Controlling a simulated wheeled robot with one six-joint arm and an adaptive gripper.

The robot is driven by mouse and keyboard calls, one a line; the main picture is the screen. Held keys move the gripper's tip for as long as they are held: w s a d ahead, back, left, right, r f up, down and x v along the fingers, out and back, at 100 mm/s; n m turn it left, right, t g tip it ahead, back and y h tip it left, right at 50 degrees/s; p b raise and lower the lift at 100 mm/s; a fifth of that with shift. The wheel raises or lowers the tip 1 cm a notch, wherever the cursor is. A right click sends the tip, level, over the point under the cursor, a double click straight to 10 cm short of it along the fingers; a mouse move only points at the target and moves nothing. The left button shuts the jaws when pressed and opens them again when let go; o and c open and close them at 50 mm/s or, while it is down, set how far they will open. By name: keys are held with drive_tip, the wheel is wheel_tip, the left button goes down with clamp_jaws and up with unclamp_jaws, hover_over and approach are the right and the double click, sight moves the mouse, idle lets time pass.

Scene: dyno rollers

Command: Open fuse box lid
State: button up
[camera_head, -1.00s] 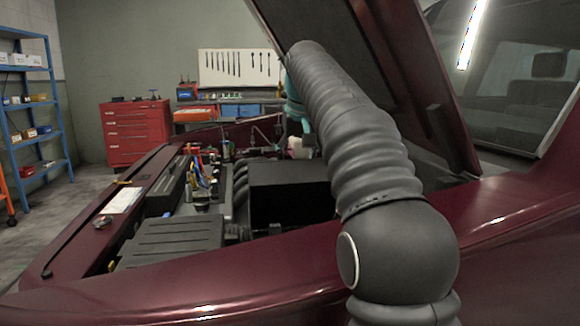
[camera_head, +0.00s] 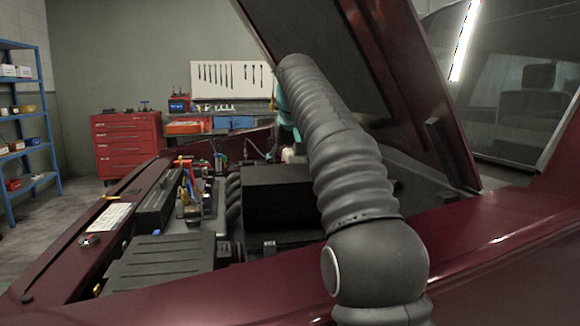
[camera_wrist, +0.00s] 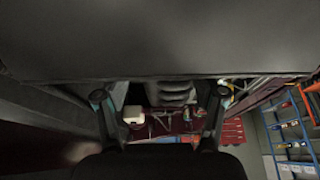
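A large plain black box (camera_head: 280,197) stands in the engine bay of the dark red car, beside my arm. It may be the fuse box, but no label shows. In the wrist view a broad dark surface (camera_wrist: 160,40) fills the top, close to my gripper (camera_wrist: 160,98); it looks like that box. The two fingers are spread wide with nothing between them. I cannot tell whether they touch the surface. In the head view my gripper is hidden behind my arm; only a teal part near the wrist shows. No lid edge is clear.
The raised hood (camera_head: 395,80) slopes close over my arm. A ribbed black cover (camera_head: 160,262) lies front left, and ribbed hoses (camera_head: 233,195) run beside the box. The fender (camera_head: 230,290) is in front. A red tool chest (camera_head: 127,145) and blue shelf (camera_head: 40,110) stand behind.

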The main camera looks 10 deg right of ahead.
drive_tip(key=shift+o, duration=0.5)
drive_tip(key=shift+a, duration=0.15)
drive_tip(key=shift+r, duration=0.1)
drive_tip(key=shift+v, duration=2.45)
drive_tip(key=s, duration=1.2)
